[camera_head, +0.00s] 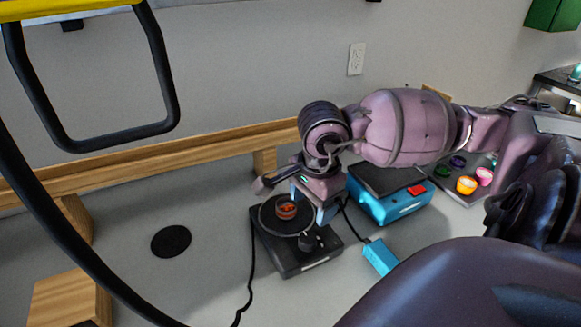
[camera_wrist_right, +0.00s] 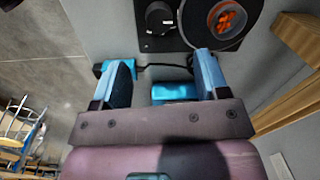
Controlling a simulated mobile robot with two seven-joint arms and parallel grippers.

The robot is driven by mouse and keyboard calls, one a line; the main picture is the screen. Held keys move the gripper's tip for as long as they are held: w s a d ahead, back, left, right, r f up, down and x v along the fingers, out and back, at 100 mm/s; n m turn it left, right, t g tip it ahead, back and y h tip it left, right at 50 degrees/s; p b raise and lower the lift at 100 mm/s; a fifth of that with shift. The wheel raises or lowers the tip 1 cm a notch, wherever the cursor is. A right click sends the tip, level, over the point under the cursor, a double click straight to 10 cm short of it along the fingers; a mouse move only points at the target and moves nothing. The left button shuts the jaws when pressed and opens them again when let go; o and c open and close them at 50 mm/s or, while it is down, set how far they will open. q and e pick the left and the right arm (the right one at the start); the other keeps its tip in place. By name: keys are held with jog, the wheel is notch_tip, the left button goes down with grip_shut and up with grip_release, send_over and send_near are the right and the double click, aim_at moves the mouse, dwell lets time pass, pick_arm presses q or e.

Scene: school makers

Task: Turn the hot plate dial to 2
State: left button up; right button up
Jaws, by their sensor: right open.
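The black hot plate (camera_head: 285,256) stands on the grey table in the head view, with a small round dish of orange pieces (camera_head: 286,209) on its round heating surface. Its black dial (camera_head: 308,241) is at the front right of its top. In the right wrist view the dial (camera_wrist_right: 159,17) is at the top, left of the dish (camera_wrist_right: 226,19). The dial setting is too small to read. My right gripper (camera_head: 311,203) is open and empty above the hot plate. In the wrist view its blue fingers (camera_wrist_right: 162,76) are apart and clear of the dial. My left gripper is out of view.
A blue device with a dark top (camera_head: 391,203) stands right of the hot plate, beside a small blue block (camera_head: 380,257). Coloured round items (camera_head: 467,185) lie farther right. A black disc (camera_head: 171,242) lies left. A wooden rail (camera_head: 180,159) runs behind.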

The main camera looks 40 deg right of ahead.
aim_at(308, 237)
notch_tip(308, 237, down, 3)
jog(key=shift+s+f+b, duration=0.1)
jog(key=shift+f+b, duration=0.1)
jog(key=shift+b, duration=0.15)
jog(key=f, duration=0.4)
jog(key=f+b, duration=0.1)
jog(key=f, duration=0.1)
jog(key=shift+w+d+f, duration=0.1)
jog(key=shift+w, duration=0.15)
jog(key=shift+f, duration=0.5)
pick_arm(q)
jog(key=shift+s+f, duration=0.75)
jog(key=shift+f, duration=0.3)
pick_arm(e)
jog(key=shift+w, duration=0.1)
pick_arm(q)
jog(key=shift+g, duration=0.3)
pick_arm(e)
jog(key=shift+c, duration=0.3)
jog(key=c, duration=0.9)
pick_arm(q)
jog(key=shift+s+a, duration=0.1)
pick_arm(e)
jog(key=shift+o, duration=0.2)
